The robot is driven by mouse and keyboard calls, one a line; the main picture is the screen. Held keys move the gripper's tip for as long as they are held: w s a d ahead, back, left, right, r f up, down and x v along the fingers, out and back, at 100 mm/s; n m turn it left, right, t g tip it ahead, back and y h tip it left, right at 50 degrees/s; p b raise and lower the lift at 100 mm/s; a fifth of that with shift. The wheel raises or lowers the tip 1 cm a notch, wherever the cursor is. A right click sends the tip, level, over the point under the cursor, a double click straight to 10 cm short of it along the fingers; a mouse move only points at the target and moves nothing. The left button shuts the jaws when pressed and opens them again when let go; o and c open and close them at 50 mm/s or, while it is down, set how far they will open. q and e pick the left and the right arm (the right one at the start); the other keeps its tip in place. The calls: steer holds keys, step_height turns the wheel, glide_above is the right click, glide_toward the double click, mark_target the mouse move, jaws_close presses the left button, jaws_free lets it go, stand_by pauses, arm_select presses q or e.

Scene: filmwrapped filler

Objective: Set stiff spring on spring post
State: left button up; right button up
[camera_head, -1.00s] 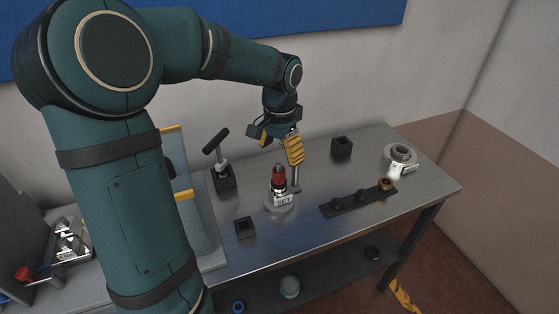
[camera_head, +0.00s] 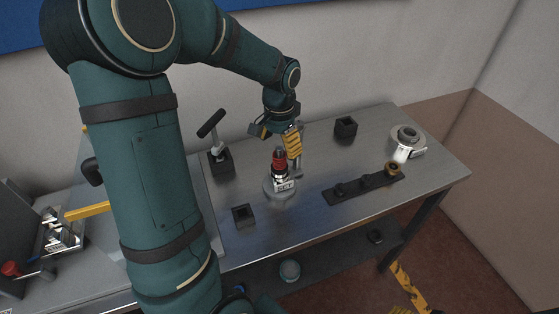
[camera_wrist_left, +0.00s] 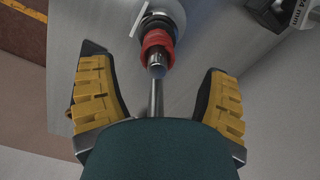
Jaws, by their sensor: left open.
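A red, black-based cylindrical piece (camera_head: 279,155) stands upright on a round grey base with a white label (camera_head: 284,185). I cannot tell for sure whether the red piece is the stiff spring. A slim metal post (camera_head: 299,163) stands close behind it. My left gripper (camera_head: 292,148), with yellow fingers, is just above and behind the red piece, pointing down. In the left wrist view the fingers (camera_wrist_left: 158,88) are wide apart and hold nothing. The red ring (camera_wrist_left: 158,42) lies beyond the fingertips, and a metal rod (camera_wrist_left: 156,98) runs between the fingers. My right gripper is out of view.
A black strip with pegs and a brown ring (camera_head: 365,183) lies to the right. Black square holders (camera_head: 345,127) (camera_head: 243,214) and a holder with a black-handled tool (camera_head: 220,161) stand around. A round grey part (camera_head: 407,138) is at the far right.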

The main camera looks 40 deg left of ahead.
mark_target(278, 161)
arm_select(q)
steer(key=shift+s+d+f+b, duration=0.1)
steer(key=shift+f+b, duration=0.1)
steer(key=shift+f, duration=0.7)
steer(key=shift+s+a+f+b, duration=0.1)
steer(key=shift+f+b, duration=0.05)
steer(key=shift+f, duration=0.8)
steer(key=shift+s+d+f+b, duration=0.1)
steer(key=shift+f+b, duration=0.1)
steer(key=shift+f, duration=0.7)
steer(key=c, duration=1.3)
